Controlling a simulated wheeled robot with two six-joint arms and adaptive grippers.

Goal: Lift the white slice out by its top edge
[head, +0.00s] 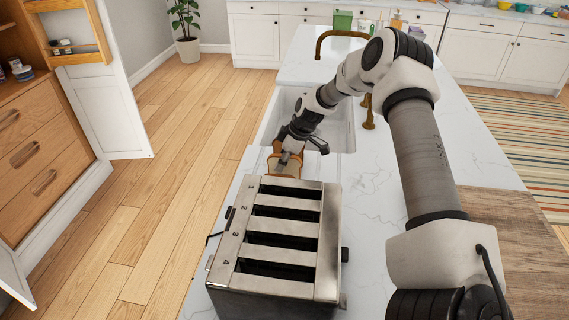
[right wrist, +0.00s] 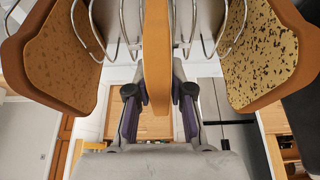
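Several bread slices stand in a wire rack (right wrist: 236,30). The middle slice (right wrist: 157,45) is edge-on in the right wrist view, so only its tan crust shows and its face colour is hidden. On its left stands a brown slice (right wrist: 62,50), on its right a seed-speckled slice (right wrist: 262,55). My right gripper (right wrist: 158,95) is open, its fingers on either side of the middle slice's edge, with narrow gaps seeming to show. In the head view, my right gripper (head: 293,150) covers much of the bread (head: 284,167). My left gripper is not in view.
A steel toaster (head: 280,225) with several empty slots stands in front of the bread on the marble counter (head: 370,190). A sink (head: 335,130) with brass taps (head: 368,113) lies behind. A wooden board (head: 510,240) covers the counter at the right.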

